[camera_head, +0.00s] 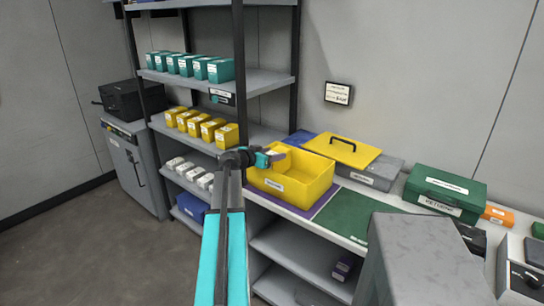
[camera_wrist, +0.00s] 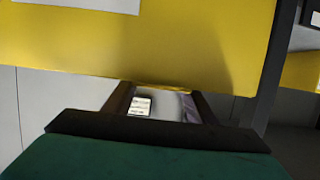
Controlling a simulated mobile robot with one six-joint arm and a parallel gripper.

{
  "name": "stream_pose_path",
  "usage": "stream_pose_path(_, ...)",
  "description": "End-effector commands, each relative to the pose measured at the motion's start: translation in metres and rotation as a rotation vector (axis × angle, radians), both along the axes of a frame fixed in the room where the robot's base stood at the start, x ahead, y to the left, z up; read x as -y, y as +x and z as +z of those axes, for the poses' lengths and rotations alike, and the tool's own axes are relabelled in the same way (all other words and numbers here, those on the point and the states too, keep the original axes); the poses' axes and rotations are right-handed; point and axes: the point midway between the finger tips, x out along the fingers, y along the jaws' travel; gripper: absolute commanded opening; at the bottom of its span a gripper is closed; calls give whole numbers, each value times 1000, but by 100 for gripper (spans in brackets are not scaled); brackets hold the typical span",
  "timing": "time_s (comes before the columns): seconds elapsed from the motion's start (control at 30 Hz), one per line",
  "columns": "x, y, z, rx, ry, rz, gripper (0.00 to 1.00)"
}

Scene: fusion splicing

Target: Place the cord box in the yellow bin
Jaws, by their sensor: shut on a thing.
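My gripper (camera_head: 264,159) is shut on a small yellow box (camera_head: 280,155), taken as the cord box; its label is not readable. In the wrist view the yellow box (camera_wrist: 150,45) fills the top, with part of a white label at its upper edge, and my gripper's dark fingers (camera_wrist: 160,100) reach up to it. The yellow bin (camera_head: 290,190) is an open box with a white label on its front, standing on the bench. My gripper and the held box are at the bin's left back side, near its rim. The exact height over the rim cannot be told.
A shelf rack (camera_head: 240,90) with teal, yellow and white boxes stands left of the bin. A yellow lid (camera_head: 342,150) with a handle lies on a grey case behind it. A green case (camera_head: 445,192) stands at the right. A green mat (camera_head: 352,217) lies clear.

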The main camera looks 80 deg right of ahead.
Motion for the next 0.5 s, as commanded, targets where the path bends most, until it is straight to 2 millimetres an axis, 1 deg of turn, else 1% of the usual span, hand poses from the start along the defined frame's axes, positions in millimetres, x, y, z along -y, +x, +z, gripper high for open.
stream_pose_path(0.5, 0, 0, -6, -1, 0, 1, 26)
